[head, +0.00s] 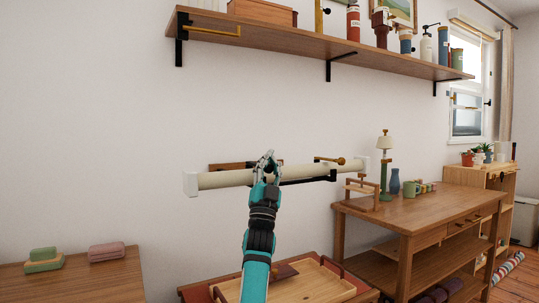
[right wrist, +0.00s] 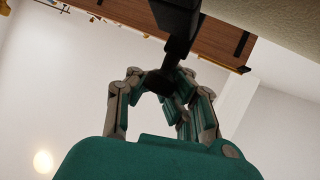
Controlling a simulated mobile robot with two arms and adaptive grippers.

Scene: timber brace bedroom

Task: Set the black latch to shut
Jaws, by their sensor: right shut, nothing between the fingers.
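A long cream bar (head: 225,180) with white end caps runs across the white wall. Under its right half is a black latch bar (head: 315,180), partly hidden behind my gripper at its left end. My right gripper (head: 267,160) is in front of the bar's middle, shut and empty. In the right wrist view a black part (right wrist: 178,25), which looks like the latch, comes down to my right gripper's fingertips (right wrist: 168,90). I cannot tell whether they touch. My left gripper is not in view.
A brass-coloured lever (head: 330,160) sits above the bar, and a wooden piece (head: 222,167) shows behind it. A shelf (head: 290,42) with jars is above. A wooden table (head: 400,222) stands at right, with a lamp and vase. A low wooden tray (head: 325,288) lies below.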

